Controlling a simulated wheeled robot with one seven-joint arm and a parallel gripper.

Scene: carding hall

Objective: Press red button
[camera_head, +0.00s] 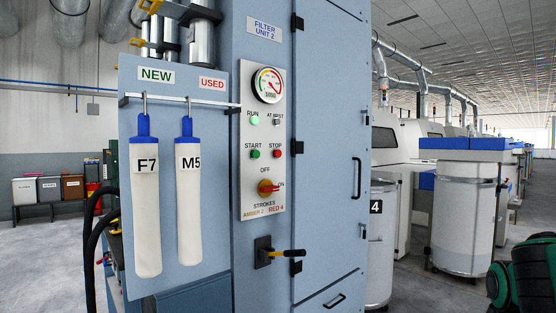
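The red button (277,154) is small and round and sits under the word STOP on the pale control panel (248,205) of the blue filter unit cabinet. A green button (255,154) under START is just to its left. Below them is a red and yellow rotary switch (267,188) with OFF and ON marks. Above, the RUN lamp (255,121) is bright green and the AT REST lamp (276,121) is grey. Nothing covers the red button. My gripper's fingers are not in view.
Two white filter sleeves (146,220) marked F7 and M5 (189,215) hang left of the panel. A black and yellow lever handle (285,254) juts out below it. A round gauge (267,84) is above. Grey floor shows at right, near white drums (462,225).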

